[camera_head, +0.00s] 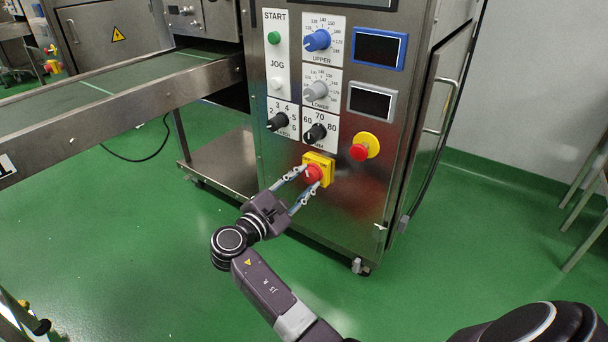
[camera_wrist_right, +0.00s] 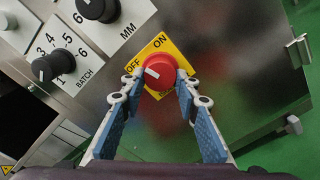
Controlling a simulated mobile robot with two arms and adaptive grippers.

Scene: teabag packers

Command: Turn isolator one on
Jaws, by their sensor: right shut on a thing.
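The isolator is a red rotary knob (camera_head: 313,174) on a yellow plate (camera_head: 327,161), low on the steel machine front. In the right wrist view the red knob (camera_wrist_right: 160,73) sits on the yellow plate (camera_wrist_right: 175,47), marked OFF and ON. The knob's white mark points to the side where OFF is printed. My right gripper (camera_head: 310,177) is shut on the knob, one finger on each side; its fingertips also show in the right wrist view (camera_wrist_right: 160,80). My left gripper is not in view.
A red emergency button (camera_head: 359,152) on a yellow disc is right of the isolator. Black BATCH (camera_head: 277,122) and MM (camera_head: 315,133) dials are just above. A conveyor (camera_head: 120,85) runs left. The green floor is clear in front of the machine.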

